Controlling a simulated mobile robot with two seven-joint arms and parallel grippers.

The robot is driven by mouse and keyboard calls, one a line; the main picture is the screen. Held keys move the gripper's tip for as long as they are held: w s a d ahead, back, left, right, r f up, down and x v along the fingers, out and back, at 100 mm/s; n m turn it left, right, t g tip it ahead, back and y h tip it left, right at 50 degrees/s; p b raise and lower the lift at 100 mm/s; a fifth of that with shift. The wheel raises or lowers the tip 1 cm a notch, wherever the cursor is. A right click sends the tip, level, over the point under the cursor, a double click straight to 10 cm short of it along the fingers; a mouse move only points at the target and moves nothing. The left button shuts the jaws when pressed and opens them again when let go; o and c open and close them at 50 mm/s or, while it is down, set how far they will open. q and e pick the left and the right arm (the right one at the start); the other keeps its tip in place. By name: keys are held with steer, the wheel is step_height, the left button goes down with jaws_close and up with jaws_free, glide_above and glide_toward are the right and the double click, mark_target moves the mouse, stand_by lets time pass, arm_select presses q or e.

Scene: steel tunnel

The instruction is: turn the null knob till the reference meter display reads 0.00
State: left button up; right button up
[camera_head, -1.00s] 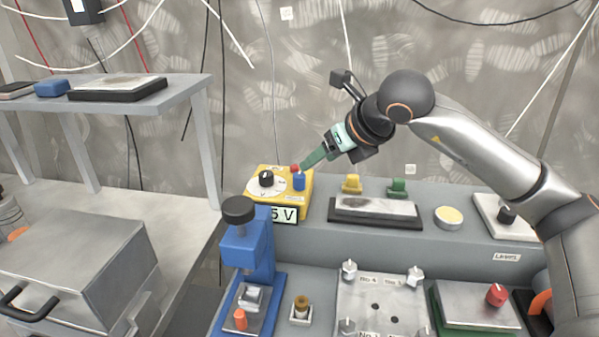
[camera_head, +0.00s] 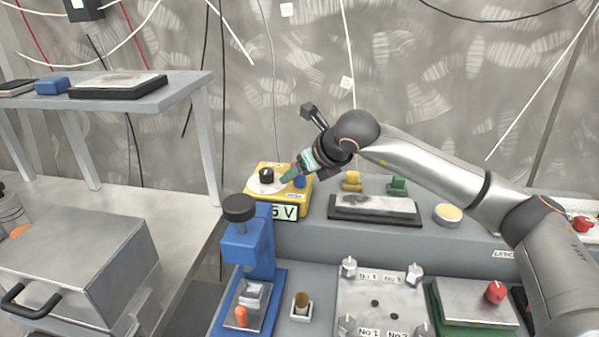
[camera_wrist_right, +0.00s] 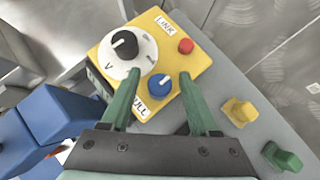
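The yellow reference meter (camera_head: 267,170) stands at the back left of the grey bench, and its display (camera_head: 285,212) shows only the end of a reading, "5 V", the rest hidden behind the blue press. In the right wrist view the blue null knob (camera_wrist_right: 159,84) sits beside the "NULL" label on the meter's yellow top (camera_wrist_right: 187,73). My right gripper (camera_wrist_right: 159,78) is open, with one green finger on each side of the knob in this view. I cannot tell whether the fingers touch it. In the head view the gripper (camera_head: 287,176) partly covers the knob. My left gripper is out of view.
A black-and-white dial (camera_wrist_right: 125,46) and a red button (camera_wrist_right: 186,46) share the meter's top. The blue press (camera_head: 246,250) stands in front. Yellow (camera_head: 351,181) and green (camera_head: 397,186) blocks and a dark tray (camera_head: 374,216) lie to the right.

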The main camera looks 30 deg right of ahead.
jaws_close()
stand_by(0.3)
steer(key=shift+n+y, duration=0.3)
steer(key=shift+n, duration=0.1)
steer(key=shift+r+n+g+y, duration=0.1)
steer(key=shift+n+g+y, duration=0.2)
steer(key=shift+n+y, duration=0.6)
steer(key=shift+r+n+g+y+p, duration=0.1)
steer(key=shift+n+g+y+p, duration=0.3)
steer(key=shift+n, duration=0.5)
steer(key=shift+n+g+y+p, duration=0.3)
steer(key=shift+n+y+p, duration=0.15)
steer(key=shift+n+y, duration=0.2)
steer(key=shift+n+g+y+p, duration=0.25)
steer(key=shift+n+g+p, duration=0.05)
steer(key=shift+n, duration=0.45)
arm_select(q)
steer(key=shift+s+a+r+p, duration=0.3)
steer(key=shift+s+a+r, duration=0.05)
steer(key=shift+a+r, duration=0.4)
arm_select(e)
steer(key=shift+n+g+y, duration=0.4)
steer(key=shift+n, duration=0.4)
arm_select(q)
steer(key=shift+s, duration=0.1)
